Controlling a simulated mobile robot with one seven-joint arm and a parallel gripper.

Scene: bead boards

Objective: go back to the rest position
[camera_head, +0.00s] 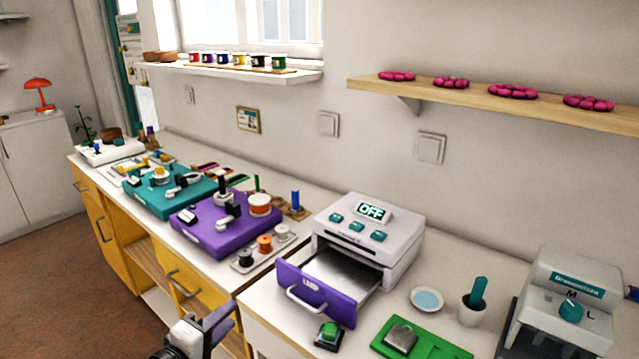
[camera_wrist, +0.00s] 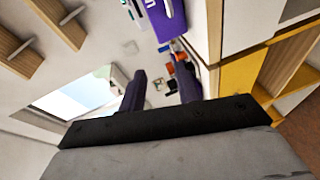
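My gripper (camera_head: 208,328) is at the bottom edge of the head view, in front of the counter and left of the open purple drawer (camera_head: 316,293). Only part of it shows there. In the wrist view, its two dark purple fingers (camera_wrist: 161,85) stand apart with nothing between them, so it is open and empty. It touches nothing that I can see.
The drawer juts from a white machine (camera_head: 368,235) marked OFF. A purple board (camera_head: 228,228) and a teal board (camera_head: 165,192) lie on the left counter. A green board (camera_head: 440,347), a cup (camera_head: 471,312) and a dial machine (camera_head: 565,302) stand right. The floor (camera_head: 60,280) at left is clear.

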